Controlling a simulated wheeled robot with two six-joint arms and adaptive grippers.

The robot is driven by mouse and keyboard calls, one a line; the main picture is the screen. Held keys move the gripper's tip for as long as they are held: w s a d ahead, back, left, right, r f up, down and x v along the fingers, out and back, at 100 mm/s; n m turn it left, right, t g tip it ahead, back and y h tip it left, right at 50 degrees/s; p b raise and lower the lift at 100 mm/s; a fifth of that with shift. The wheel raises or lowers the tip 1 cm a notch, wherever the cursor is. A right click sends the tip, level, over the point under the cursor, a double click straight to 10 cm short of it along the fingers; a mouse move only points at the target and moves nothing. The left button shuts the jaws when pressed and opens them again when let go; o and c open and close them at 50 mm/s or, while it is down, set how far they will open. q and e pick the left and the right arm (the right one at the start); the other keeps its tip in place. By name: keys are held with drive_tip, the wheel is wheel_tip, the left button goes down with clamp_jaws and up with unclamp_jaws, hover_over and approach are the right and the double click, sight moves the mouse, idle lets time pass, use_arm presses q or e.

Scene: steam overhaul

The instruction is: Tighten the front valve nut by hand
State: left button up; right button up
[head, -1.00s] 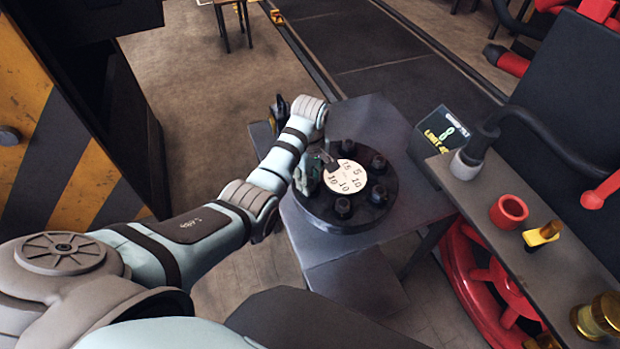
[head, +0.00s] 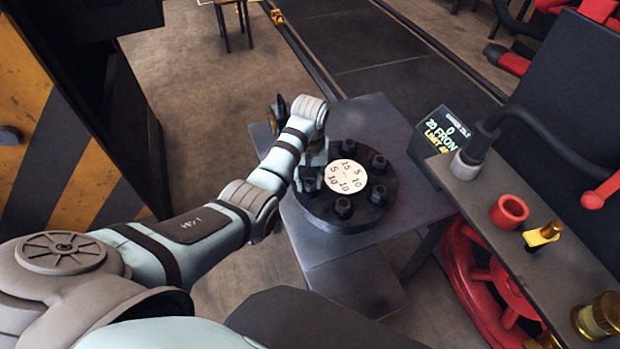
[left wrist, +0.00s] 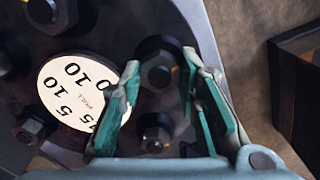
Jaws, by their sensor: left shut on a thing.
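A round dark flange (head: 350,217) with several dark nuts around its rim sits on a grey stand. A cream disc (head: 345,177) with numbers such as 15, 10 and 5 lies at its centre. My left gripper (head: 312,172) reaches down at the flange's left side. In the left wrist view my left gripper (left wrist: 161,65) has one finger on each side of a hex nut (left wrist: 158,72) and is shut on it. Another nut (left wrist: 156,133) shows between the fingers, nearer the palm. I cannot tell which nut is the front one. My right gripper is out of view.
A small display (head: 445,132) behind the flange reads 0, "20 FRON" and a limit line. A grey shelf (head: 485,215) at the right holds a red ring (head: 509,211) and brass parts. A striped yellow-black panel (head: 75,150) is at the left.

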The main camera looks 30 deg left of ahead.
sight(310, 181)
use_arm(q)
drive_tip(key=shift+w+m, duration=0.1)
drive_tip(key=shift+m, duration=0.4)
drive_tip(key=shift+r, duration=0.1)
drive_tip(key=o, duration=1.2)
drive_tip(key=shift+c, duration=0.2)
wheel_tip(310, 181, up, 7)
drive_tip(key=shift+r, duration=0.2)
